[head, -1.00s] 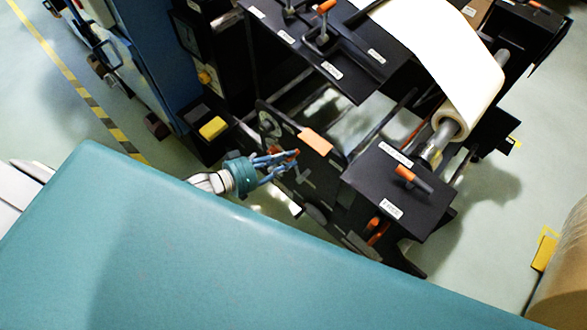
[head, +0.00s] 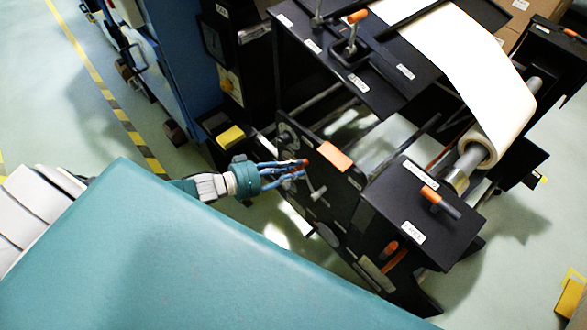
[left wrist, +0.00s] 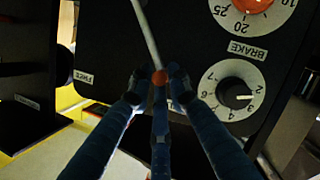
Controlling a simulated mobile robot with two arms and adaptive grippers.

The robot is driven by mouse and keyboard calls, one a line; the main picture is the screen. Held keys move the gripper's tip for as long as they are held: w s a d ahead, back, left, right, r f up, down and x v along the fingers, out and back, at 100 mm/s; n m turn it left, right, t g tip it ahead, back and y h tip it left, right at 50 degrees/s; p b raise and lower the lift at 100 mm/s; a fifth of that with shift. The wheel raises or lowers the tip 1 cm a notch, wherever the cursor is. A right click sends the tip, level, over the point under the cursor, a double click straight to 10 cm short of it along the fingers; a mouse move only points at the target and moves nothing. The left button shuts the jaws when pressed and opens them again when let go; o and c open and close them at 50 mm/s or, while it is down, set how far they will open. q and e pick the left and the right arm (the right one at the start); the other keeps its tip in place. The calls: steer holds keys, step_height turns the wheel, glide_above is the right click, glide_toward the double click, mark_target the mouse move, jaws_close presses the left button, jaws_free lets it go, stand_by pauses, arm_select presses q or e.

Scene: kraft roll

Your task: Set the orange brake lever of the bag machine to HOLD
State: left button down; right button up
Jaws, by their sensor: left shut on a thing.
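The brake lever shows in the left wrist view as a pale rod (left wrist: 147,32) with a round orange-red knob (left wrist: 159,77) at its end. My left gripper (left wrist: 160,88) is shut on that knob. In the head view the left gripper (head: 298,169) is at the near side plate of the bag machine (head: 345,195), with the orange-red knob (head: 305,162) at its fingertips. A FREE label (left wrist: 83,77) is left of the knob in the wrist view; a BRAKE label (left wrist: 247,50) is to the right. I see no HOLD label. My right gripper is not in view.
A numbered dial (left wrist: 232,92) is close right of the fingers in the wrist view. An orange block (head: 334,156) is beside the gripper. Another orange-handled lever (head: 430,195) is on the machine's top. A teal surface (head: 190,255) fills the foreground.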

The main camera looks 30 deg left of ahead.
arm_select(q)
steer(key=shift+s+a+f, duration=0.1)
steer(key=shift+s+f, duration=0.25)
steer(key=shift+f, duration=0.3)
steer(key=c, duration=1.7)
jaws_free()
steer(key=shift+w, duration=0.2)
steer(key=shift+w+r, duration=0.15)
steer(key=shift+r, duration=0.15)
steer(key=v, duration=1.2)
steer(key=shift+r, duration=0.1)
